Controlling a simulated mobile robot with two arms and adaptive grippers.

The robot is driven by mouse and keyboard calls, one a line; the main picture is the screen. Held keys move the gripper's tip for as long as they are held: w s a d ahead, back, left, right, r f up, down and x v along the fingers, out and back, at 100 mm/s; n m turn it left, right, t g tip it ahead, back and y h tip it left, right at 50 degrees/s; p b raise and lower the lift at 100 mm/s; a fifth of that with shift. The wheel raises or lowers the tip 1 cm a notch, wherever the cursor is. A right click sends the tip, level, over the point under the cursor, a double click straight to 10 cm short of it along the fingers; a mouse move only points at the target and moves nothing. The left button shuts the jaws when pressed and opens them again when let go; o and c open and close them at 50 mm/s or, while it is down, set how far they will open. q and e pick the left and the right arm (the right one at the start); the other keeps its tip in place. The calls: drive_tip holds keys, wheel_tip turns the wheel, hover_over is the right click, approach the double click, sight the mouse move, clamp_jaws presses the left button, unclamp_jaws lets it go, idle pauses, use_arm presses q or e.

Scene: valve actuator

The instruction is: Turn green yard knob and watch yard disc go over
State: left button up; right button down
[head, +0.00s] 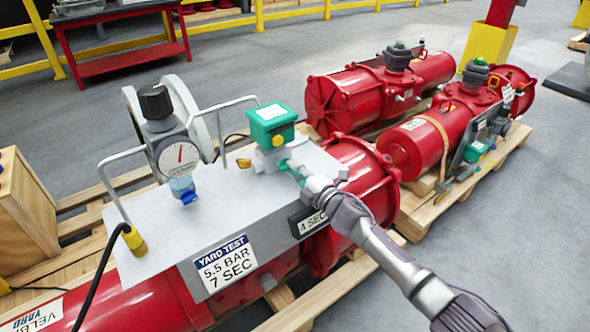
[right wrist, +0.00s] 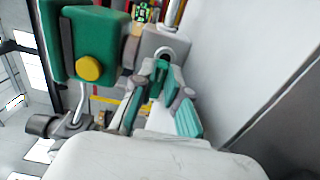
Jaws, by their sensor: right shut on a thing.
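A green valve box (head: 272,125) with a white label on top and a yellow button stands on the grey test panel. It also shows in the right wrist view (right wrist: 95,40). My right gripper (head: 290,168) reaches in from the lower right, just below that box. Its fingers (right wrist: 160,95) are closed around a small green knob (right wrist: 158,82) beside a grey block; the fingers hide part of the knob. No disc can be clearly picked out as the yard disc. My left gripper is not in view.
A gauge (head: 179,157) with a red needle and a black knob (head: 155,100) stands left on the panel. Metal guard bars rise near it. More red actuators (head: 345,100) lie on pallets behind. A wooden crate (head: 22,205) is at the left; grey floor (head: 530,230) is open at right.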

drive_tip(key=c, duration=1.2)
unclamp_jaws()
drive_tip(key=shift+f, duration=0.1)
